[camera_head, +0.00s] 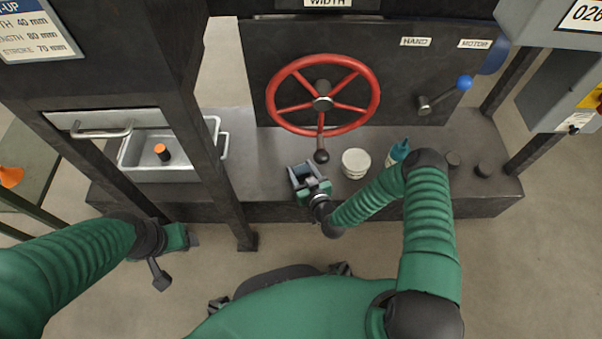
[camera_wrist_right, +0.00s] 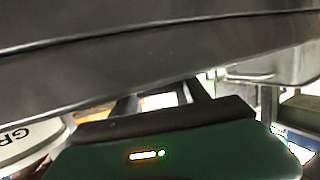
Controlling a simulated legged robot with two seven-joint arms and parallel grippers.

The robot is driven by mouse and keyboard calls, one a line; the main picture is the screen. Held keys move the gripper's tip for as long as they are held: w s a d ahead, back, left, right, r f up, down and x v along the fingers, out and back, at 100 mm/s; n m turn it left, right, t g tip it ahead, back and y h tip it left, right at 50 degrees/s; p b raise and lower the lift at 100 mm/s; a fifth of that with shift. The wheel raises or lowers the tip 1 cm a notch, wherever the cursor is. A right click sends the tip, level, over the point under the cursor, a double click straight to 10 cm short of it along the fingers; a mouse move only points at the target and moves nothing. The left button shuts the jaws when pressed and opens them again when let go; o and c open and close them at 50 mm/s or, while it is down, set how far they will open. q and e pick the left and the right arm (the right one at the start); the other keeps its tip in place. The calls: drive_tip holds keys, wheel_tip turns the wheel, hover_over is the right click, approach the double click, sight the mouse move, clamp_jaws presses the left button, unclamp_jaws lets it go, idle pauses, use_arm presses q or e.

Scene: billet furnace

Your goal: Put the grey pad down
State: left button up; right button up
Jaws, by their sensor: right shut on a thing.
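My right gripper (camera_head: 306,183) is over the front part of the dark bench, below the red handwheel and left of the white tin. It is shut on a small dark grey piece (camera_head: 300,171), which I take for the grey pad; its outline is partly hidden by the fingers. In the right wrist view a dark grey surface fills the top, close to the camera; I cannot tell whether it is the pad or part of the machine. I cannot tell whether the pad touches the bench. My left gripper (camera_head: 188,238) hangs low at the left, its fingers unclear.
The dark bench (camera_head: 258,160) has free room left of my right gripper. A metal tray (camera_head: 190,174) with an orange-topped piece (camera_head: 162,152) stands left, behind a post. The red handwheel (camera_head: 367,101) and its crank hang close above. A white tin (camera_head: 356,163) and teal bottle (camera_head: 397,152) stand right.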

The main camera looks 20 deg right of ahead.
drive_tip(key=o, duration=1.4)
drive_tip(key=shift+r, duration=0.15)
drive_tip(key=p+v, duration=0.6)
drive_tip(key=v, duration=0.6)
